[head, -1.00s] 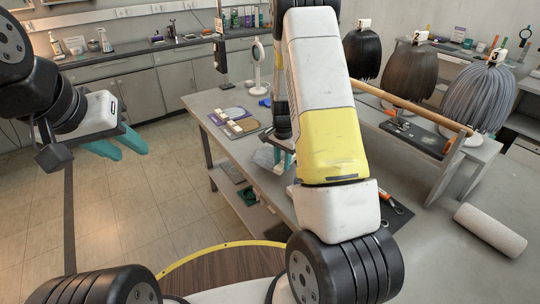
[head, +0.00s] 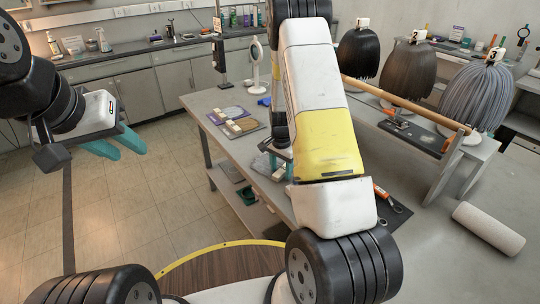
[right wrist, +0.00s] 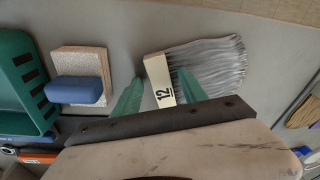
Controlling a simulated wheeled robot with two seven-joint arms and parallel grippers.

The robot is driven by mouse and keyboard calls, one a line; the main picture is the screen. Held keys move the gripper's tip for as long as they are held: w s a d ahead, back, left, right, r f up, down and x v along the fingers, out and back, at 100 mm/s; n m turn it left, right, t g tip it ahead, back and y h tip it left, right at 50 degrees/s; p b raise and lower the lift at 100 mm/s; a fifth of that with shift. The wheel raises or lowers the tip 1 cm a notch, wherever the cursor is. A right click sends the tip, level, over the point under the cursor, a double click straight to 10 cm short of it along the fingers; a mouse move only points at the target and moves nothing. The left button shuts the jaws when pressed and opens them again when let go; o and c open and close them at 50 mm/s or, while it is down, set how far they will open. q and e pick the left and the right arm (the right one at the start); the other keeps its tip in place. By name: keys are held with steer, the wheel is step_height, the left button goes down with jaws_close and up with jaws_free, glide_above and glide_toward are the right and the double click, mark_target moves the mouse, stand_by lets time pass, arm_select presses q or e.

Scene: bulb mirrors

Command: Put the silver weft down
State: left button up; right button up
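The silver weft (right wrist: 212,62) is a fan of grey strands with a cream tab marked 12 (right wrist: 160,82). In the right wrist view it appears to lie flat on the grey table top (right wrist: 125,25). My right gripper (right wrist: 160,76) is over the tab, its green fingers apart on either side of it, with small gaps showing. In the head view my right gripper (head: 279,162) is low over the table and mostly hidden behind my arm. My left gripper (head: 122,146) is open and empty over the floor at the left.
A beige block with a blue pad (right wrist: 78,90) and a green slotted tray (right wrist: 22,85) lie left of the weft. Flat mats (head: 232,122) lie further back. Wigs, including a silver one marked 3 (head: 475,95), stand behind a wooden rod (head: 405,103). A white roll (head: 488,228) lies at right.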

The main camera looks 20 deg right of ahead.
steer(key=shift+r, duration=0.1)
steer(key=s+a+r+n+t+y, duration=0.15)
steer(key=s+r, duration=0.25)
steer(key=r, duration=0.5)
steer(key=s+a+r+n, duration=0.1)
steer(key=s+a+r, duration=0.15)
steer(key=r, duration=0.65)
steer(key=s+a+r+n+t+y, duration=0.15)
steer(key=s+r, duration=0.25)
steer(key=r, duration=0.6)
steer(key=s+a+r+n+t, duration=0.1)
steer(key=s+r+n, duration=0.2)
steer(key=s, duration=0.5)
steer(key=s+a+r+n+t, duration=0.1)
steer(key=s+r+n, duration=0.3)
steer(key=s, duration=0.4)
steer(key=shift+s+a+r, duration=0.15)
steer(key=shift+a+r, duration=0.1)
steer(key=shift+a, duration=0.55)
